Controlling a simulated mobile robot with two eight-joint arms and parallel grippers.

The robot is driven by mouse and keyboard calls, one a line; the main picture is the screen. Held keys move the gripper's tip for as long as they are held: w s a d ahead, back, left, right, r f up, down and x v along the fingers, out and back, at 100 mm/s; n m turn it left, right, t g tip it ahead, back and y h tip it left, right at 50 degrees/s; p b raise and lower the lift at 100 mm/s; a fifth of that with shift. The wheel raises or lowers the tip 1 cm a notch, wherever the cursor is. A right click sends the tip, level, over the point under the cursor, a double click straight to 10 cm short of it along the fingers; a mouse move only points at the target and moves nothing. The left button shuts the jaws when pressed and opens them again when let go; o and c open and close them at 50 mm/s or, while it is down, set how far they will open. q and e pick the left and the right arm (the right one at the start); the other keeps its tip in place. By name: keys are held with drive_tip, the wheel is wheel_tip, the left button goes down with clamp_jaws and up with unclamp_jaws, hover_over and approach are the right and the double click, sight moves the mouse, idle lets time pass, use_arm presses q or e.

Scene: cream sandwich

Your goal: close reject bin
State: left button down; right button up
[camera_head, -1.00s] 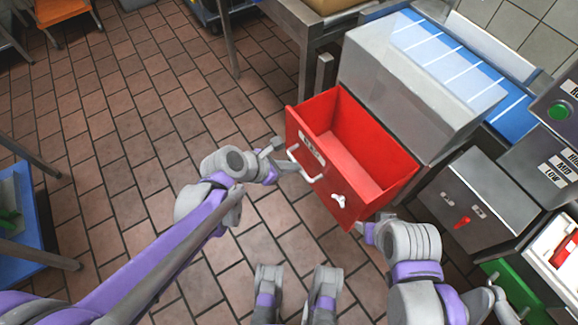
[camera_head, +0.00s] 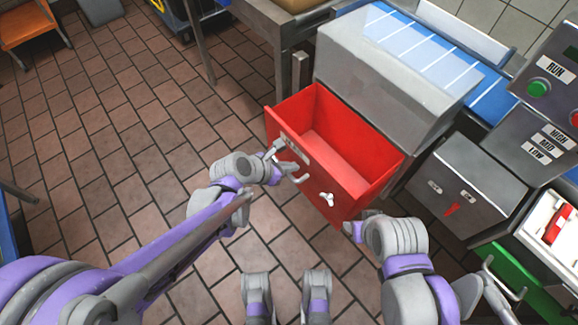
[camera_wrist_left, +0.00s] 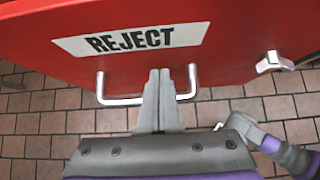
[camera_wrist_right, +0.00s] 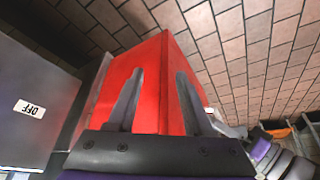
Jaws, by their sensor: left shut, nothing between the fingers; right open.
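The red reject bin (camera_head: 345,150) is a drawer standing pulled out and empty under the steel machine. Its front carries a REJECT label (camera_wrist_left: 130,40), a pale bar handle (camera_wrist_left: 122,101) and a small pale latch (camera_head: 326,198). My left gripper (camera_head: 274,150) is shut and empty at the bin's front. In the left wrist view its fingers (camera_wrist_left: 160,75) overlap the handle's middle; I cannot tell whether they touch it. My right gripper (camera_wrist_right: 155,85) is open near the bin's right side, with a red corner of the bin beyond its fingers. In the head view its fingertips are hard to make out.
The steel housing (camera_head: 385,85) with a blue conveyor (camera_head: 488,95) stands behind the bin. A control box (camera_head: 460,190) with a red switch is to the right. A green drawer (camera_head: 510,275) is at lower right. The tiled floor (camera_head: 120,150) on the left is clear.

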use_arm(q)
drive_tip(key=w+d, duration=0.3)
drive_tip(key=d, duration=0.1)
drive_tip(key=w+d, duration=0.4)
drive_tip(key=d, duration=0.1)
drive_tip(key=w+d, duration=0.3)
drive_tip(key=d, duration=0.2)
drive_tip(key=shift+w+d, duration=0.4)
drive_tip(key=shift+d, duration=0.1)
drive_tip(key=shift+w+r, duration=0.1)
drive_tip(key=shift+d, duration=0.1)
drive_tip(key=shift+r, duration=0.1)
